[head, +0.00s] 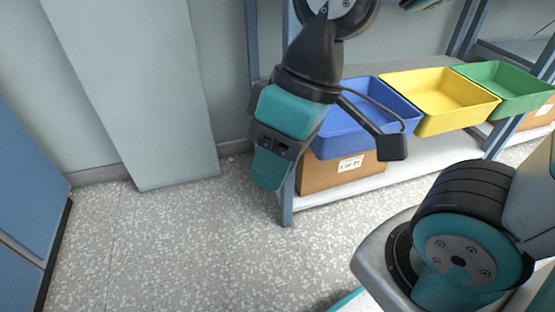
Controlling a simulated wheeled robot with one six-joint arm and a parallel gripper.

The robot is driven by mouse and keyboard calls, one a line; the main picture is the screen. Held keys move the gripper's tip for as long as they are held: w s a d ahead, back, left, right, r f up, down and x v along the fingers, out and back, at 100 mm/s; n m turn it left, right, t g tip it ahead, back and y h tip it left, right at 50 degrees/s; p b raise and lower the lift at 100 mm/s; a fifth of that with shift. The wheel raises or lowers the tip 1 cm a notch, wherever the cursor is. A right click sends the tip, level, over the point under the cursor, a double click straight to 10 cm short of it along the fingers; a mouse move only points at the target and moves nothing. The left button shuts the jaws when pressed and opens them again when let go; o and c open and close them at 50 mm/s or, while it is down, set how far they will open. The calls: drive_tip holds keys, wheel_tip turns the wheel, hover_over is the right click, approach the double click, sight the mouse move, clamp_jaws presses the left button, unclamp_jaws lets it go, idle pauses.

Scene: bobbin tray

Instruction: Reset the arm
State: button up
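My gripper (270,172) hangs in the upper middle of the head view, pointing down and a little left, in front of the shelf rack. Its body is teal and black. A black block on a thin bracket with a cable sticks out to its right. The fingers are seen from an angle that does not show whether there is a gap between them. I see nothing hanging from them. My arm enters from the top of the picture, and a large black and teal joint of mine fills the lower right.
A blue bin (346,142), a yellow bin (440,122) and a green bin (512,106) stand on the rack, with cardboard boxes (320,180) below. A pale panel (135,95) leans at the wall. A blue cabinet (30,190) is at left. The speckled floor (180,250) is clear.

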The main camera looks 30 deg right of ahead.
drive_tip(key=shift+s+a, duration=0.1)
drive_tip(key=shift+s, duration=0.15)
drive_tip(key=shift+r, duration=0.1)
wheel_tip(320, 180, up, 36)
drive_tip(key=p, duration=3.5)
drive_tip(key=shift+f+p, duration=0.25)
drive_tip(key=shift+p, duration=0.1)
